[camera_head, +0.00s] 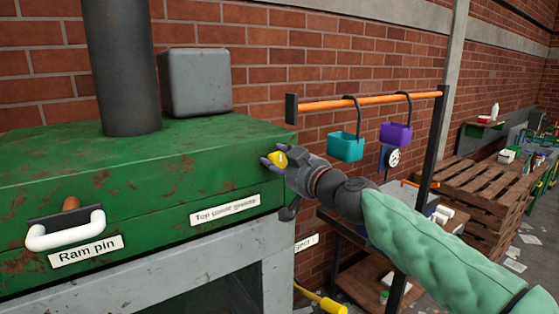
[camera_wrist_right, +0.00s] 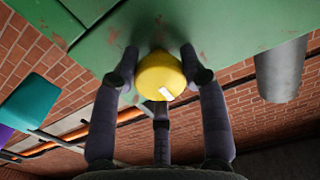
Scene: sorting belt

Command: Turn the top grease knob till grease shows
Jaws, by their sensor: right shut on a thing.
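My right gripper (camera_head: 272,157) is shut on the knob. In the right wrist view the dark fingers (camera_wrist_right: 160,75) stand around the yellow knob (camera_wrist_right: 160,78), which has a small white mark on its lower right. I see no grease around the knob. My left gripper is not in view.
A white handle labelled "Ram pin" (camera_head: 66,232) sits on the machine's left front. A teal bin (camera_head: 345,147) and a purple bin (camera_head: 395,134) hang from an orange rail (camera_head: 365,100) at right. A yellow-ended lever (camera_head: 327,301) is below my right arm.

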